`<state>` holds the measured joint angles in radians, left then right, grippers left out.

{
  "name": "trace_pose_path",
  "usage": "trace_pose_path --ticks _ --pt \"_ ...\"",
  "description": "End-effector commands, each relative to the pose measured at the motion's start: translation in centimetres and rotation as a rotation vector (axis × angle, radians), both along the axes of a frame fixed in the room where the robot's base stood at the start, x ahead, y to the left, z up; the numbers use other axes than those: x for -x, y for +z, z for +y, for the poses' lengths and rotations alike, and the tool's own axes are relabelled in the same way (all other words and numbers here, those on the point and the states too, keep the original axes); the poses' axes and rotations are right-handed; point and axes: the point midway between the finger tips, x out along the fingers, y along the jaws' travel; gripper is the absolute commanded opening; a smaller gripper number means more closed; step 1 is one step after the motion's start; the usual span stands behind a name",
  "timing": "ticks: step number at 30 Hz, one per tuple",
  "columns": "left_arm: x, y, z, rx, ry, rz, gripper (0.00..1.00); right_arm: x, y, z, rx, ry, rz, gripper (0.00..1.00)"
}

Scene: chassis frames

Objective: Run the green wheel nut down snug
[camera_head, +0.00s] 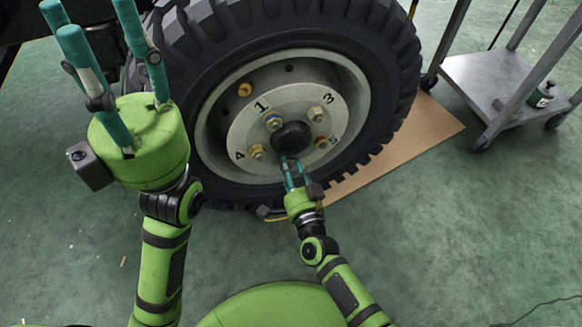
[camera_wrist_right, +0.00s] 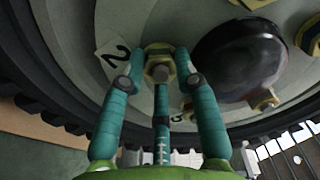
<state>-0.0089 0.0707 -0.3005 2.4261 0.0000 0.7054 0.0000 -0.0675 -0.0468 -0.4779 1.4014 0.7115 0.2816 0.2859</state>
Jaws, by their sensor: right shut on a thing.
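The wheel (camera_head: 222,130) is a big black tyre with a pale hub plate and a dark round centre cap (camera_head: 291,137). My right gripper (camera_head: 291,165) is at the lower part of the hub, just below the cap. In the right wrist view its teal fingers are shut around a hex wheel nut (camera_wrist_right: 159,66) on a stud beside the label 2 (camera_wrist_right: 113,52). My left gripper (camera_head: 85,20) is raised at the upper left, fingers spread, open and empty.
Other nuts sit by label 1 (camera_head: 273,121), label 3 (camera_head: 316,113), label 4 (camera_head: 257,151) and label 5 (camera_head: 321,142). A brown board (camera_head: 420,135) lies under the tyre. A grey metal cart (camera_head: 495,85) stands at the right. The green floor in front is mostly clear.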

Motion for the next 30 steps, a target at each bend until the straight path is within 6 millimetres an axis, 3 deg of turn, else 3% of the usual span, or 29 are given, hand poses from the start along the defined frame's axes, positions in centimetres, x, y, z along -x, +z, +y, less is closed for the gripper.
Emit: trace_pose_path --ticks 1,2,3,13,17,30 --pt "0.0 0.0 0.0 0.000 0.000 0.000 0.40 0.3 -0.5 0.4 0.004 0.011 0.013 0.00" --pt "0.0 0.0 0.0 0.000 0.000 0.000 0.40 0.3 -0.5 0.4 0.005 0.011 0.012 0.43" --pt "0.0 0.0 0.0 0.000 0.000 0.000 0.40 0.3 -0.5 0.4 0.005 0.011 0.012 0.55" --pt "0.5 0.6 0.2 0.009 0.002 -0.019 0.40 0.2 -0.2 0.1 0.004 0.004 0.004 0.55" --pt "0.4 0.5 0.2 0.008 0.001 -0.015 0.40 1.1 -0.3 -0.2 0.005 0.003 0.005 0.55" --pt "0.3 0.4 0.1 0.004 0.000 -0.011 0.40 9.5 -0.2 -2.7 0.006 0.007 0.007 0.55"
